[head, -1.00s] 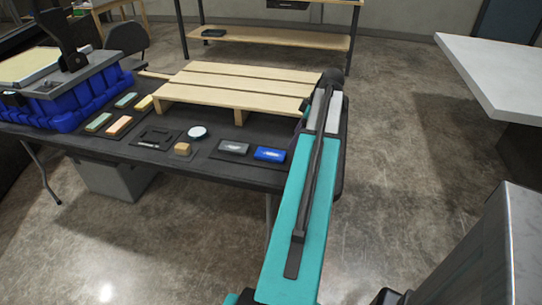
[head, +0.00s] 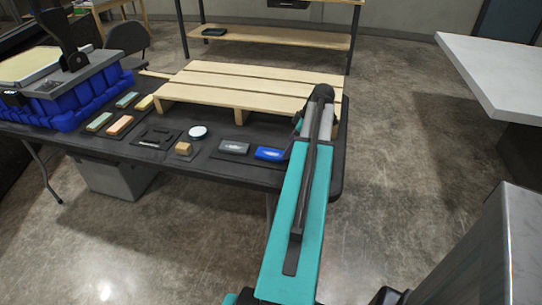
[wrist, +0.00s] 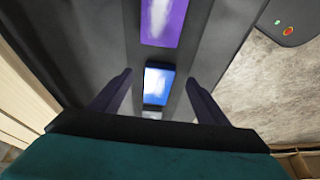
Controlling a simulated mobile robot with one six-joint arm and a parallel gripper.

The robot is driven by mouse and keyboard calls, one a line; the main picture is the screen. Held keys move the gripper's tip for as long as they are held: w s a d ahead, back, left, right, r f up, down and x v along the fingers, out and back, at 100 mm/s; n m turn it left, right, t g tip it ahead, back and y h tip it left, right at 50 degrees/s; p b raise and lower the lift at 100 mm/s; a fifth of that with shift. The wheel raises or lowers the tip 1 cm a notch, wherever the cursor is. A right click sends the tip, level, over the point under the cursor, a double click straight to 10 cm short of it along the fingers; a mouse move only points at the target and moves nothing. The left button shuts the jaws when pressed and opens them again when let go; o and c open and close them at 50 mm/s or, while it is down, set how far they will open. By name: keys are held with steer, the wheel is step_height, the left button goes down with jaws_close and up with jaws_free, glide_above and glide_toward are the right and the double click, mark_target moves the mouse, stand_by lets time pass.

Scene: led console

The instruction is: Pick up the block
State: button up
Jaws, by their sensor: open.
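A small tan wooden block (head: 184,148) sits on the dark table in the head view. A blue block (head: 270,153) with a pale mark lies to its right, by my arm, and a grey block (head: 234,147) lies between them. In the wrist view, my gripper (wrist: 158,80) is open. Its two dark fingers stand on either side of a blue piece with a white patch (wrist: 157,86), apart from it. A purple piece with a white patch (wrist: 163,20) lies beyond. My arm hides most of my gripper in the head view.
A wooden pallet (head: 235,89) lies behind the blocks. A round white-topped item (head: 197,132) and several coloured bars lie leftward, near a blue crate (head: 95,95). The wrist view shows a dark panel with red and green buttons (wrist: 288,24).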

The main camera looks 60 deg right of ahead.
steer(key=shift+p+x, duration=0.45)
steer(key=shift+x, duration=2.05)
steer(key=c, duration=1.2)
steer(key=shift+c, duration=0.2)
steer(key=shift+r, duration=0.15)
steer(key=shift+r+b, duration=0.35)
steer(key=shift+r, duration=1.05)
steer(key=shift+s+a+r, duration=0.15)
steer(key=shift+r, duration=0.15)
steer(key=s+a, duration=0.2)
steer(key=s, duration=0.2)
steer(key=s+a+r+b, duration=0.1)
steer(key=s+a, duration=0.1)
steer(key=s, duration=0.3)
steer(key=s+a+b, duration=0.1)
steer(key=s+a, duration=0.1)
steer(key=s, duration=0.3)
steer(key=shift+s+a+r, duration=0.1)
steer(key=shift+s+r, duration=0.1)
steer(key=shift+s, duration=0.05)
steer(key=shift+w, duration=0.1)
